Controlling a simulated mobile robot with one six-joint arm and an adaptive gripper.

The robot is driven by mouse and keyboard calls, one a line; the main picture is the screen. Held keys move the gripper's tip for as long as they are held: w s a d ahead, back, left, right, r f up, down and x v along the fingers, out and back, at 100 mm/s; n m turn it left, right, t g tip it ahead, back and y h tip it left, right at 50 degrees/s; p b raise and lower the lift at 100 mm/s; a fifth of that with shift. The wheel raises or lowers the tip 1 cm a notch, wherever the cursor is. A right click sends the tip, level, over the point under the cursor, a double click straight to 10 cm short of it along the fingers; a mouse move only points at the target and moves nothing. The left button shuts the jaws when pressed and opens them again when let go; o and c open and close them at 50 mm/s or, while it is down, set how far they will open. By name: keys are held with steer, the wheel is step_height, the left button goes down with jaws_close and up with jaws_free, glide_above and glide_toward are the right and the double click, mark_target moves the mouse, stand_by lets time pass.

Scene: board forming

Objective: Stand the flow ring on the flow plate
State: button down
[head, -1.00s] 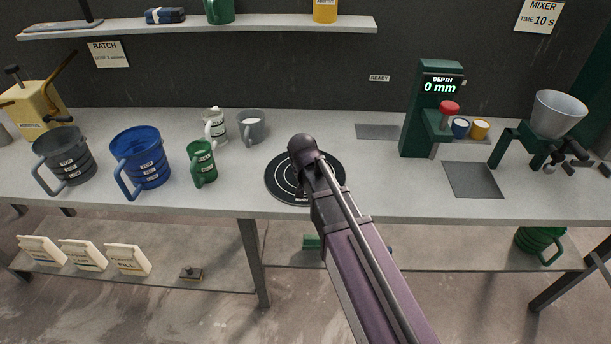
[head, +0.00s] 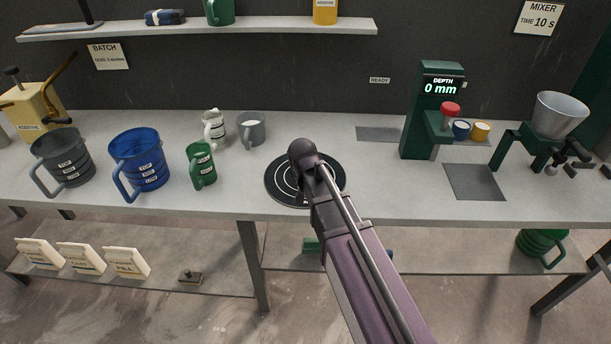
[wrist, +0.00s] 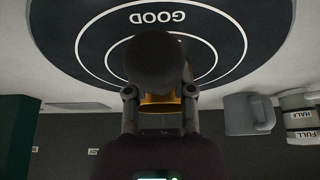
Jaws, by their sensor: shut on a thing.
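The flow plate (head: 275,187) is a black round disc with white rings, lying near the front edge of the bench. It fills the top of the wrist view (wrist: 75,30), where the word GOOD shows. My gripper (wrist: 160,93) is over the plate, shut on a yellow-gold thing, the flow ring (wrist: 158,107). A dark round shape covers much of the ring in the wrist view, and its lower edge is hidden, so I cannot tell whether it touches the plate. In the head view my arm hides the ring and my fingers.
The green depth stand (head: 419,120) and the mixer's grey hopper (head: 559,112) are at the right. The bench between plate and stand is clear.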

steer(key=shift+f, duration=0.2)
steer(key=shift+c, duration=2)
jaws_free()
steer(key=o, duration=0.3)
steer(key=shift+r, duration=0.15)
step_height(320, 180, up, 8)
steer(key=p, duration=0.8)
steer(key=w+d, duration=0.4)
steer(key=d, duration=0.2)
steer(key=w+d, duration=0.4)
steer(key=d, duration=0.3)
steer(key=w+d, duration=0.5)
steer(key=d, duration=0.2)
